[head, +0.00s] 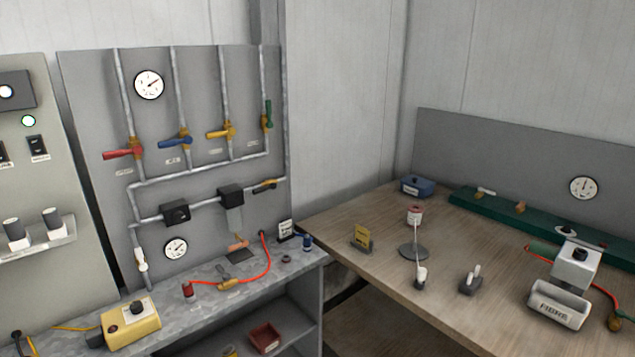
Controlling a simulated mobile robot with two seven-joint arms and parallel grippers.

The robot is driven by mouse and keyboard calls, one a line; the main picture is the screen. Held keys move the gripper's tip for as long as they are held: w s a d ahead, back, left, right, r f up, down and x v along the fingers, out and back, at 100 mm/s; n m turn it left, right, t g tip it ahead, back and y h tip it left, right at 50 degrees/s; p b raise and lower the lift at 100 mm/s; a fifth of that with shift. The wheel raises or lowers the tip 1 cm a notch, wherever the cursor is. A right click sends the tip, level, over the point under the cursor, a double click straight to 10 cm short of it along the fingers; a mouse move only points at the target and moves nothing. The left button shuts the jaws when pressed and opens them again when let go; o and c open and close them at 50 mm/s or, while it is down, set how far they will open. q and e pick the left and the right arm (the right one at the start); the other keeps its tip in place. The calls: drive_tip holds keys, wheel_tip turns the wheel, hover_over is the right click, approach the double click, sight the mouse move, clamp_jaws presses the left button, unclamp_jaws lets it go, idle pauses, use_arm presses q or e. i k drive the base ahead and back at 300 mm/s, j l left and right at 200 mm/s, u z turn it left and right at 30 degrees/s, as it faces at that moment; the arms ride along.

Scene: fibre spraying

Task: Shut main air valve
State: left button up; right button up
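Several lever valves sit on a grey pipe panel (85,90) at the left, and their labels are too small to read, so I cannot tell which is the main air valve. The red lever (118,155), blue lever (172,144) and yellow lever (217,134) lie across their upright pipes. The green lever (268,112) stands along its pipe. A dark-handled brass valve (265,185) sits on the lower horizontal pipe, its lever roughly along it. A pale-handled valve (140,262) sits low on the left upright pipe. Neither gripper is in view.
Gauges (149,84) are mounted on the panel. Below it, a grey bench (205,276) holds a yellow box (131,323), a red hose (266,262) and small parts. A wooden table (385,268) at the right carries a stand, a white device (576,266) and tools.

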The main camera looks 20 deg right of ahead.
sight(273, 185)
drive_tip(key=i+l+z, duration=0.15)
drive_tip(key=i+z, duration=0.75)
drive_tip(key=i+j+z, duration=0.2)
drive_tip(key=i+z, duration=0.25)
